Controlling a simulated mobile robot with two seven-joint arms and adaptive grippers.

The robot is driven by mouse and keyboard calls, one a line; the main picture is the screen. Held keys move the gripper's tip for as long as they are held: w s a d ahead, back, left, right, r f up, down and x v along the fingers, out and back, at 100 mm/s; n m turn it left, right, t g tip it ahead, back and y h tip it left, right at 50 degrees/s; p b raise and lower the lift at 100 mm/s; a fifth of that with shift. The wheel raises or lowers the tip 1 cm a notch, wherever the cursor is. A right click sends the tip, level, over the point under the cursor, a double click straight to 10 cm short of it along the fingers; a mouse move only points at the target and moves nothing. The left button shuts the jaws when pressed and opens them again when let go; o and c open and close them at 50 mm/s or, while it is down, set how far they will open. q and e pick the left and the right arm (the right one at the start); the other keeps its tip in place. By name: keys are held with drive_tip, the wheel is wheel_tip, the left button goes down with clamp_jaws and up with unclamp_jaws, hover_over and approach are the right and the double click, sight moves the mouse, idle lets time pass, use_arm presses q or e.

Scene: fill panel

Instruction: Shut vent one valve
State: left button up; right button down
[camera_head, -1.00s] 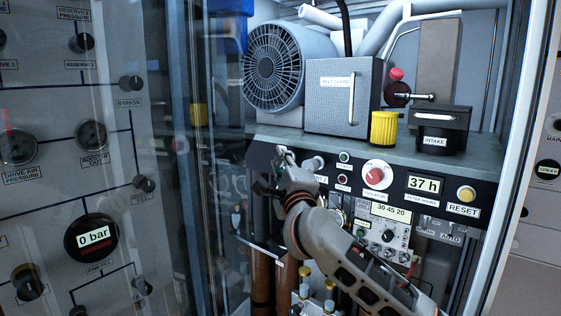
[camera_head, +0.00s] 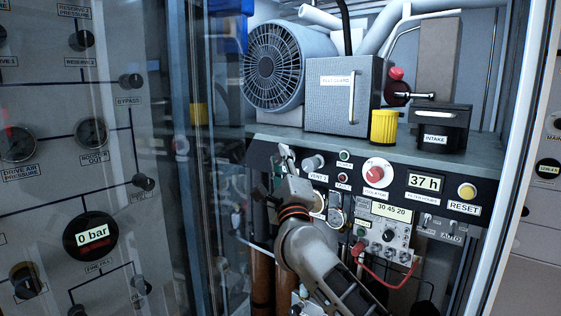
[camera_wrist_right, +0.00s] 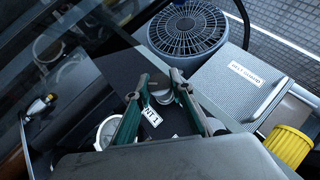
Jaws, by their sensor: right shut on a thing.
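The vent one valve knob (camera_wrist_right: 163,94) is a small grey knob on the dark panel, seen in the right wrist view above a white label (camera_wrist_right: 152,117) whose visible end reads "NT 1". My right gripper (camera_wrist_right: 158,86) has its two green-edged fingers on either side of the knob and is shut on it. In the head view my right gripper (camera_head: 286,154) is at the left end of the control panel and hides most of this valve. The vent two knob (camera_head: 313,162) is just to its right, above its label. My left gripper is not in view.
The panel also holds a red isolator knob (camera_head: 376,173), a 37 h display (camera_head: 424,183) and a yellow reset button (camera_head: 467,192). A shelf above carries a fan (camera_head: 268,66), a belt guard box (camera_head: 343,105) and a yellow cap (camera_head: 383,127). Glass stands close on the left.

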drive_tip(key=c, duration=1.8)
unclamp_jaws()
drive_tip(key=shift+o, duration=0.2)
drive_tip(key=v, duration=1.2)
drive_tip(key=shift+f, duration=0.1)
